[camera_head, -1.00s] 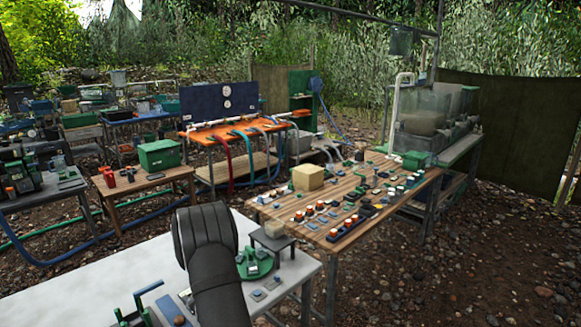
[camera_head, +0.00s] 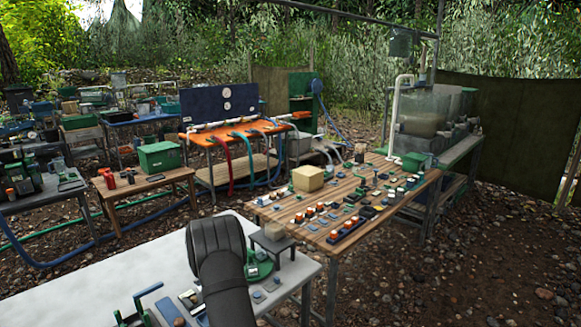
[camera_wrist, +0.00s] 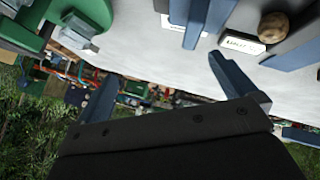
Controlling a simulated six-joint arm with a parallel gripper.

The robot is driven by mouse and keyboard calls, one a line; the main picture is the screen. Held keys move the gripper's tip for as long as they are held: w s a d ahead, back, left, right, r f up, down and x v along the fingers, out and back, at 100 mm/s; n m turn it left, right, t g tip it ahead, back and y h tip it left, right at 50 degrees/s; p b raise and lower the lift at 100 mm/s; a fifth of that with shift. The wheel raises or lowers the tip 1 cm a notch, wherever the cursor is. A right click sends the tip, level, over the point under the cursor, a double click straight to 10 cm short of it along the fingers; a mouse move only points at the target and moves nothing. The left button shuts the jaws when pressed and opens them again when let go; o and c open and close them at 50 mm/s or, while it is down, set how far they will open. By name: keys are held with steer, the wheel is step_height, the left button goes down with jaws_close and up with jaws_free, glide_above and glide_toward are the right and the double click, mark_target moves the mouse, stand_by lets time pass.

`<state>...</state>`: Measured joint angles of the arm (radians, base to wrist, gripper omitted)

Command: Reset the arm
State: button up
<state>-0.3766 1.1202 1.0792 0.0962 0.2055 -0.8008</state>
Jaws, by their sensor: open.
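My gripper (camera_wrist: 164,68) shows in the wrist view with its two blue-grey fingers spread wide and nothing between them. Beyond the fingers is the pale worktable (camera_wrist: 150,62), which also shows in the head view (camera_head: 90,285). In the head view my dark arm rises over this table, and the gripper itself cannot be made out there.
A green round fixture (camera_head: 258,268) and a small grey stand (camera_head: 272,240) are close to the right of my arm. A green-handled device (camera_head: 140,305) is to its left. A wooden table (camera_head: 340,225) with many small parts stands beyond. The pale table's left part is clear.

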steer(key=shift+a+f+m+g, duration=0.1)
steer(key=shift+f+m+g, duration=0.25)
steer(key=shift+g, duration=0.35)
steer(key=shift+s+a+f+m+g+h, duration=0.1)
steer(key=shift+s+f+m+g+h, duration=0.25)
steer(key=shift+g, duration=0.35)
steer(key=shift+s+f+m+g, duration=0.25)
steer(key=shift+f+m+g, duration=0.05)
steer(key=shift+g, duration=0.2)
steer(key=shift+s+f+m+g+h, duration=0.2)
steer(key=shift+s+m+g, duration=0.15)
steer(key=shift+s+g, duration=0.15)
steer(key=shift+s+f+m+g+h, duration=0.15)
steer(key=shift+s+m+g, duration=0.2)
steer(key=shift+s+g, duration=0.15)
steer(key=shift+w+d+r, duration=0.1)
steer(key=shift+d+r, duration=0.25)
steer(key=shift+r, duration=0.1)
steer(key=shift+a+f, duration=0.15)
steer(key=shift+f, duration=0.15)
steer(key=shift+f, duration=0.1)
